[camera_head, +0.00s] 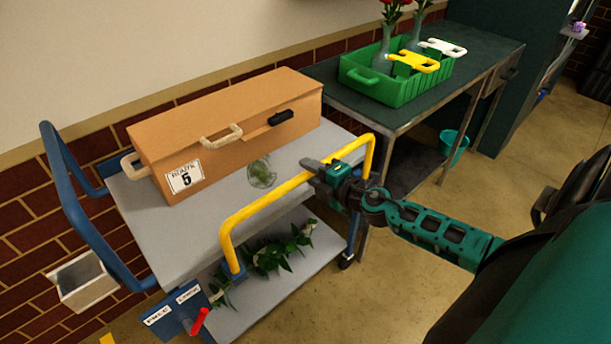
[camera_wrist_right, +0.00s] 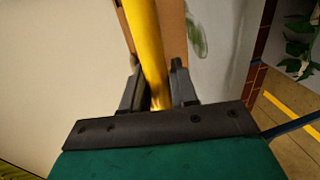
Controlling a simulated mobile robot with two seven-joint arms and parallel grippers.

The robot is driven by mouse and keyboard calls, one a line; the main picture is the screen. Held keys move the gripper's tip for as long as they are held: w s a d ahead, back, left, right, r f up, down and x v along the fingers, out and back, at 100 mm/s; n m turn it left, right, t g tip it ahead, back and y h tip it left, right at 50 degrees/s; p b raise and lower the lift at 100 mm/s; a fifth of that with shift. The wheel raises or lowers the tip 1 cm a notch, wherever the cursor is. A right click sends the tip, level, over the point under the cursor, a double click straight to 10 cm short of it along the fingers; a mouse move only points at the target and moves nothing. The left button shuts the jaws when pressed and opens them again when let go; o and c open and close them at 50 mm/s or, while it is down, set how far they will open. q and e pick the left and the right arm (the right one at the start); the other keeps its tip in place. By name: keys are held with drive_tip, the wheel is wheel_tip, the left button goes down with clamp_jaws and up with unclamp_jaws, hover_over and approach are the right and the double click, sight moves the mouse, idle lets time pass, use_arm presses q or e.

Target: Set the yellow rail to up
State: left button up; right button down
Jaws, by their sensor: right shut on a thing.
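The yellow rail (camera_head: 270,196) stands raised along the near side of the grey cart (camera_head: 133,205), its two ends bent down to the cart's edge. My right gripper (camera_head: 318,168) is at the rail's top bar, right of its middle, and is shut on it. In the right wrist view the rail (camera_wrist_right: 146,45) runs down between the two fingers (camera_wrist_right: 157,88). The fingers hide a short part of the bar. My left gripper is in neither view.
A cardboard box (camera_head: 230,130) with a "5" label sits on the cart top. A lower shelf holds leafy stems (camera_head: 275,258). A blue plate with a red lever (camera_head: 200,321) is at the cart's near left corner. A green crate (camera_head: 398,88) stands on a dark table behind.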

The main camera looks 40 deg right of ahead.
drive_tip(key=shift+w+d+r, duration=0.15)
drive_tip(key=shift+r, duration=0.3)
drive_tip(key=c, duration=1)
unclamp_jaws()
drive_tip(key=shift+f, duration=0.1)
drive_tip(key=shift+f, duration=0.1)
drive_tip(key=shift+s, duration=0.7)
drive_tip(key=b+v, duration=0.2)
drive_tip(key=v, duration=0.9)
drive_tip(key=shift+s+r, duration=0.2)
drive_tip(key=shift+s, duration=0.2)
